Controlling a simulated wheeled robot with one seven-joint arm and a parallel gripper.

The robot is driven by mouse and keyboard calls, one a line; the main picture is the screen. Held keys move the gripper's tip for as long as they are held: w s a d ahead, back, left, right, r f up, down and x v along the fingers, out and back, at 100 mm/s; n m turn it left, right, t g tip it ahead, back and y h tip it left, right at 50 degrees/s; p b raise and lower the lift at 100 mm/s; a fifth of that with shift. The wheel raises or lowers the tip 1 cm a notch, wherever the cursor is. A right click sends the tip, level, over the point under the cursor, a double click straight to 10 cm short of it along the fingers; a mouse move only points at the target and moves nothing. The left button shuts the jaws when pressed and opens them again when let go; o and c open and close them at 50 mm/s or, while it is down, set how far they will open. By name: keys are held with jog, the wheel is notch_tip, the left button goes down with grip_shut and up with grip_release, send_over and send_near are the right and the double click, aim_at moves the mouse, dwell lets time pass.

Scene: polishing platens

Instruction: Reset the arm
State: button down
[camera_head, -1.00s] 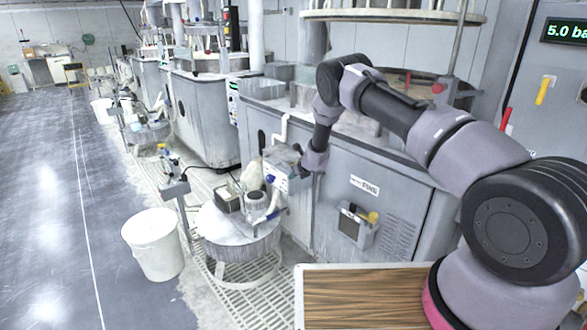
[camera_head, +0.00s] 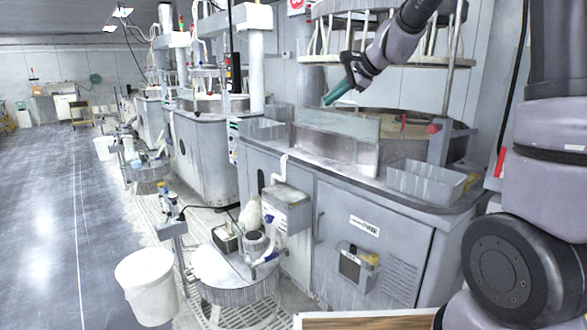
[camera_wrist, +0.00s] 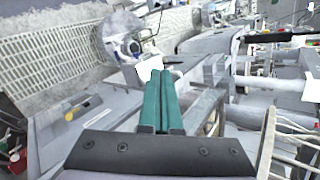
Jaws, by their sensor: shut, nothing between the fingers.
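My gripper (camera_head: 329,100) has teal fingers and shows in the head view at the upper middle, raised above the grey polishing machine (camera_head: 315,205). It points down and to the left. In the wrist view the two teal fingers (camera_wrist: 161,80) lie side by side, shut, with nothing between them. My arm comes down to it from the upper right of the head view.
A grey splash panel (camera_head: 335,125) and a grey bin (camera_head: 426,182) stand on the machine's top. A raised ring (camera_head: 330,59) hangs close behind my gripper. A round stand (camera_head: 240,290) and a white bucket (camera_head: 148,285) are at lower left. The floor aisle at left is clear.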

jog(key=s+d+n+h, duration=0.2)
jog(key=s+d+n, duration=0.2)
jog(key=s, duration=1.1)
jog(key=s+d+r+n+h, duration=0.1)
jog(key=s+d+n+h, duration=0.2)
jog(key=s+d, duration=0.6)
jog(key=s+n, duration=0.2)
jog(key=s, duration=0.4)
jog(key=shift+s+d+r, duration=0.15)
jog(key=shift+s+d, duration=0.05)
jog(key=shift+d, duration=0.15)
